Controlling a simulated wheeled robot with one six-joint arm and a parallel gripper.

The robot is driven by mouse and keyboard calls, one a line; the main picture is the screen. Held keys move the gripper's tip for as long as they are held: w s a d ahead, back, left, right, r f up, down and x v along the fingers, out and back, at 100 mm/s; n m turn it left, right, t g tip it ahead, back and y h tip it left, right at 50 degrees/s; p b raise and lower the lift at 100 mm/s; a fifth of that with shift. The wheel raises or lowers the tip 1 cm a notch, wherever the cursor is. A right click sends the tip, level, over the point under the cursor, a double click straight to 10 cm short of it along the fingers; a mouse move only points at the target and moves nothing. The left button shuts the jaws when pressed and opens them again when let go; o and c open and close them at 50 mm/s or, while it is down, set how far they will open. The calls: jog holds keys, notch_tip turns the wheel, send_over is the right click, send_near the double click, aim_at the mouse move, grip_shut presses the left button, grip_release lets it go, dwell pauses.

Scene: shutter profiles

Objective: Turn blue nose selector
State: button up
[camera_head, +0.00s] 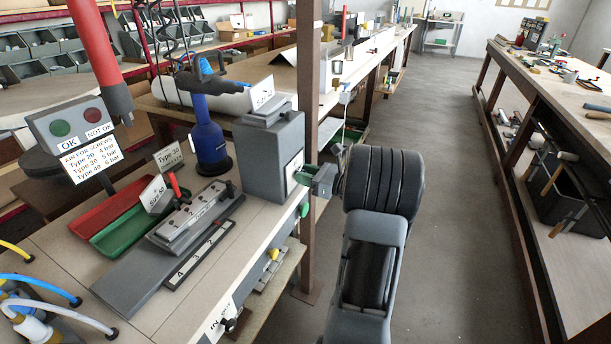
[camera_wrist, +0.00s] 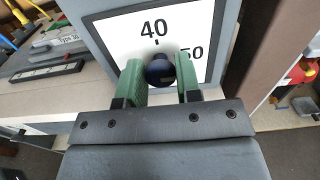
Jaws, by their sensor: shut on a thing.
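The blue nose selector is a dark blue round knob (camera_wrist: 160,71) on a white dial plate (camera_wrist: 196,28) marked 40 and 50. In the wrist view the 40 with its short tick is straight above the knob, and the 50 is to its right, partly hidden by a finger. The plate is on the side of a grey box (camera_head: 265,160) at the bench edge. My gripper (camera_head: 303,173) reaches it from the right. Its green fingers are on both sides of the knob and shut on it (camera_wrist: 159,76). The knob is hidden in the head view.
A brown post (camera_head: 308,80) stands just behind the box. A blue bottle-shaped tool (camera_head: 208,130), red tray (camera_head: 105,207) and green tray (camera_head: 130,232) are on the bench to the left. The aisle floor (camera_head: 465,200) to the right is clear.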

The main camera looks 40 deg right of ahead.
jog(key=shift+f, duration=0.1)
jog(key=n+b, duration=0.6)
jog(key=b, duration=0.1)
jog(key=n+b, duration=0.5)
jog(key=b, duration=0.1)
jog(key=n+b, duration=0.6)
jog(key=b, duration=0.1)
jog(key=shift+a+f+n+b, duration=0.15)
jog(key=shift+f+n+b, duration=0.1)
jog(key=shift+n+b, duration=0.05)
jog(key=shift+r, duration=0.1)
jog(key=o, duration=0.9)
jog(key=shift+r, duration=0.1)
jog(key=shift+s, duration=0.1)
jog(key=p+v, duration=0.3)
jog(key=v, duration=1)
jog(key=shift+s, duration=0.3)
